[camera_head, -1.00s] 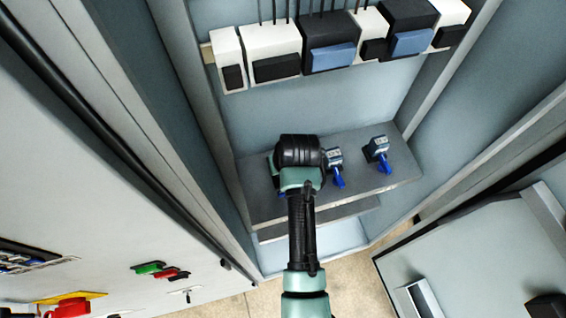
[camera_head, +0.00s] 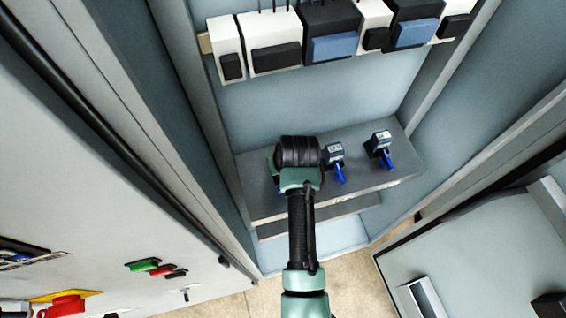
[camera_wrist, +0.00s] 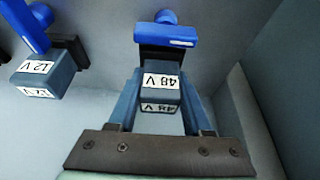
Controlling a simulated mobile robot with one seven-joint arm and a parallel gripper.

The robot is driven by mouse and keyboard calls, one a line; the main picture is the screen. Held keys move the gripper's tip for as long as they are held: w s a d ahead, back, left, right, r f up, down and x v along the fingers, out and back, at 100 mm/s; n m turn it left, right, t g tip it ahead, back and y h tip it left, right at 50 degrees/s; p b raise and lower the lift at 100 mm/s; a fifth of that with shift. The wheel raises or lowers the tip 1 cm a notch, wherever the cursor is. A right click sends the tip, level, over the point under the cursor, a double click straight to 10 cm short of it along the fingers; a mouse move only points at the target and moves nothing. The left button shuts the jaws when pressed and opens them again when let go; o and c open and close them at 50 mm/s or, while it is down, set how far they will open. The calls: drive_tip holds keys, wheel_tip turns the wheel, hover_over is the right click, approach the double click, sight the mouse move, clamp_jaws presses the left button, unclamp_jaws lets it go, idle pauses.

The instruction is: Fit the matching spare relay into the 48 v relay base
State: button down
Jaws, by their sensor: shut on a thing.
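The spare relay marked 48 V (camera_wrist: 160,83) is a small blue-grey block with a white label, a black part behind it and a bright blue lever. In the wrist view, my gripper (camera_wrist: 159,95) has its two fingers closed on either side of it. In the head view, my gripper (camera_head: 298,155) is over the left part of the grey shelf and hides the held relay almost wholly. A relay marked 12 V (camera_wrist: 48,75) is beside it in the wrist view. I cannot tell which base on the rail is the 48 V one.
Two other relays with blue levers, a nearer one (camera_head: 335,155) and a farther one (camera_head: 380,147), stand on the shelf (camera_head: 262,207) to the right of my gripper. A row of white and black modules (camera_head: 272,50) runs along the rail above. Cabinet walls close in on both sides.

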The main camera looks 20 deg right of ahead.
drive_tip(key=shift+c, duration=1.2)
unclamp_jaws()
drive_tip(key=shift+f, duration=0.1)
drive_tip(key=b+v, duration=0.2)
drive_tip(key=v, duration=1.1)
drive_tip(key=shift+w, duration=0.1)
